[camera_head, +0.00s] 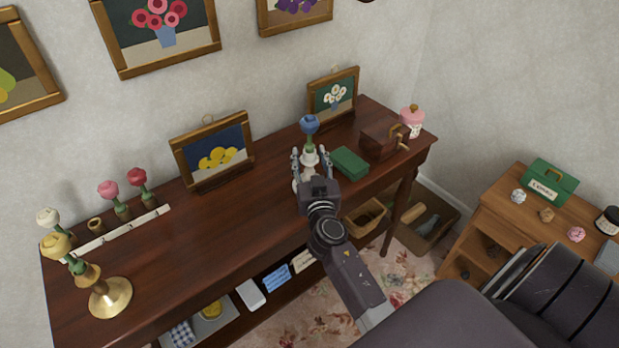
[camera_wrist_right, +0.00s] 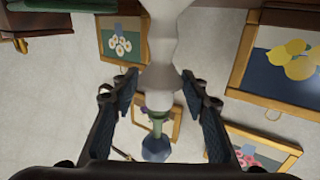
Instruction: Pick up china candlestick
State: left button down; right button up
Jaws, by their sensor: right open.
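The white china candlestick (camera_head: 310,158) stands on the dark wooden console table (camera_head: 245,222), with a blue flower (camera_head: 309,124) on a green stem in its top. My right gripper (camera_head: 311,155) reaches in from the front, with one finger on each side of the candlestick. In the right wrist view the white candlestick (camera_wrist_right: 161,55) lies between the spread fingers (camera_wrist_right: 159,88), with gaps on both sides. The gripper is open. The candlestick's lower part is partly hidden behind the gripper in the head view. My left gripper is out of view.
A green box (camera_head: 350,162) lies close right of the candlestick, with a wooden grinder (camera_head: 382,142) and pink-lidded jar (camera_head: 411,120) beyond. Framed pictures (camera_head: 213,152) stand behind. A brass candlestick (camera_head: 110,298) and a flower rack (camera_head: 118,232) are far left. The middle of the table is clear.

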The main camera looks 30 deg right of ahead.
jog(key=shift+c, duration=0.2)
grip_shut()
jog(key=shift+r, duration=0.15)
dwell(0.3)
jog(key=shift+r, duration=0.1)
